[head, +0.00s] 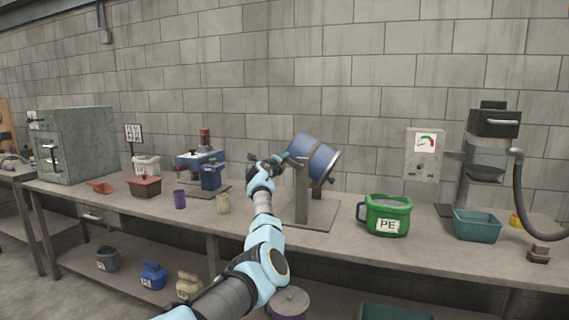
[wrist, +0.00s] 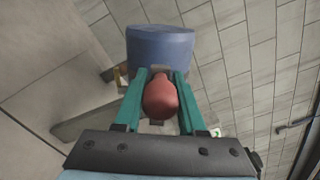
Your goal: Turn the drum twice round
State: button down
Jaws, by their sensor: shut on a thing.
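The blue drum (head: 314,156) sits tilted on a grey stand (head: 301,195) on the bench, right of my gripper in the head view. Its blue body also shows in the wrist view (wrist: 160,46), just beyond my fingers. A reddish-brown rounded knob, the crank handle (wrist: 160,98), lies between my two teal fingers in the wrist view. My gripper (wrist: 160,92) is shut on this handle. In the head view my gripper (head: 283,160) is small and reaches to the left side of the drum; the handle is mostly hidden there.
A green PE bucket (head: 388,216) stands right of the stand, with a teal bin (head: 477,225) farther right. A gauge box (head: 424,155) is at the wall.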

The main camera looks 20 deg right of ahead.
jog(key=shift+s+d, duration=0.1)
jog(key=shift+d, duration=0.05)
jog(key=c, duration=0.9)
grip_release()
jog(key=shift+o, duration=0.7)
jog(key=shift+s+r, duration=0.1)
jog(key=shift+s, duration=0.05)
jog(key=shift+o, duration=1.2)
jog(key=shift+a, duration=0.25)
